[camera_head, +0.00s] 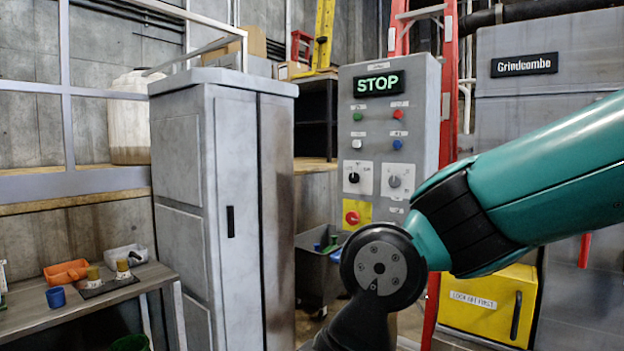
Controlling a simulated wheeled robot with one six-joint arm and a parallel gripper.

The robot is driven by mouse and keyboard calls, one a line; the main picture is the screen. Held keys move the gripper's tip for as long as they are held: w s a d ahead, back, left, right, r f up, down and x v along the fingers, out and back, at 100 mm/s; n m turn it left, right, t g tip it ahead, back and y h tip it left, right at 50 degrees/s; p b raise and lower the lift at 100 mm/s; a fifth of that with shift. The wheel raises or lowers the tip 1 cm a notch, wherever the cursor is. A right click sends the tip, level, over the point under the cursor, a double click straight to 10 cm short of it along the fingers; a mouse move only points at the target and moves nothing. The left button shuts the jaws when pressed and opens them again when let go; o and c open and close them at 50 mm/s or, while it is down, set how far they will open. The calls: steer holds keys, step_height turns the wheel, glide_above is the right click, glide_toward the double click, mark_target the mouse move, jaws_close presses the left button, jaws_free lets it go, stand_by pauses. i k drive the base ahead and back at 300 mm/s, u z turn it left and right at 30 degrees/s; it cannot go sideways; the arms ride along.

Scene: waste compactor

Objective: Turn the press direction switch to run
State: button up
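A grey control panel (433,125) stands upright right of centre, with a lit green STOP sign (376,84) at its top. Two rotary switches sit on white plates below the lamps: a black knob (352,178) on the left and a grey knob (394,181) on the right. Their labels are too small to read, so I cannot tell which is the press direction switch or where it points. My teal and black arm crosses from the right in front of the panel's lower right. Its dark end link runs down out of the picture, and my gripper is not visible.
A red button (352,217) on a yellow plate sits below the black knob. A tall grey cabinet (231,265) stands left of the panel. A red ladder (449,85) stands behind it. A yellow box (490,302) is at lower right. A cluttered bench (30,322) is at lower left.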

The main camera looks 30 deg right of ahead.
mark_target(354, 177)
steer(key=z, duration=0.05)
steer(key=i, duration=0.7)
steer(key=z, duration=0.6)
steer(key=i, duration=0.5)
steer(key=z, duration=0.4)
